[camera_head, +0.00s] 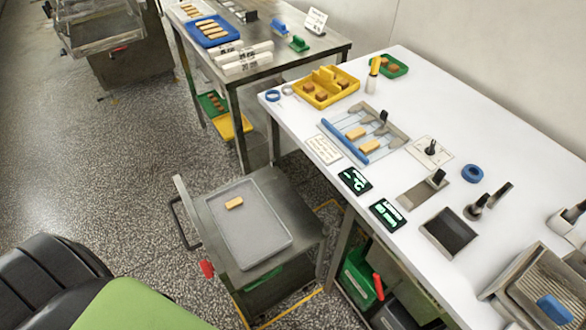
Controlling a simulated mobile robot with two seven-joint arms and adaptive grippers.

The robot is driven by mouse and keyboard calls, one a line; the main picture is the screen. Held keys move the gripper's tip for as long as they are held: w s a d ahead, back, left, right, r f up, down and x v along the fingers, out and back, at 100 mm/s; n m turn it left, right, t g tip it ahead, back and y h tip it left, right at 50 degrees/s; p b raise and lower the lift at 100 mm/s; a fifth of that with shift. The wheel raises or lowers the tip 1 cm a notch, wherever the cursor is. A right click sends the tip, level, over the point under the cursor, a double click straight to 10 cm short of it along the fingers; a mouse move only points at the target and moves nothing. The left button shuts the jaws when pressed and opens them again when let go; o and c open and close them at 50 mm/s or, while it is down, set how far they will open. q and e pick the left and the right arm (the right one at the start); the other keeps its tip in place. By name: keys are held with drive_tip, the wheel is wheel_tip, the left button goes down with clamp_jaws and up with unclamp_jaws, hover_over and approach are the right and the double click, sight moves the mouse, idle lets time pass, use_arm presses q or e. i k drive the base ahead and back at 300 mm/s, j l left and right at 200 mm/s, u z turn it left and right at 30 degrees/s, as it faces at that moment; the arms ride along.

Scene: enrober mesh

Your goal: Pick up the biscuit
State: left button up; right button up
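A single tan, oblong biscuit (234,202) lies flat near the far left part of a grey tray (258,240). The tray rests on a low metal cart top left of the white table. Two similar biscuits (355,133) (369,147) lie on a wire mesh frame with blue bars (345,141) on the white table. More tan biscuits (207,25) sit in rows in a blue tray (226,41) on the far metal table. Neither of my grippers shows in the head view.
The white table (420,75) holds a yellow tray (349,92) with brown pieces, two lit displays (355,181) (387,215) and several dark-handled tools. The cart has a raised handle (179,224) and a red knob (206,269). Speckled floor (95,170) is open to the left.

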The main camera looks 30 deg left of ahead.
sight(237, 201)
drive_tip(key=i+l+u, duration=0.15)
drive_tip(key=u, duration=0.3)
drive_tip(key=i+l+u, duration=0.15)
drive_tip(key=l+u, duration=0.15)
drive_tip(key=u, duration=0.2)
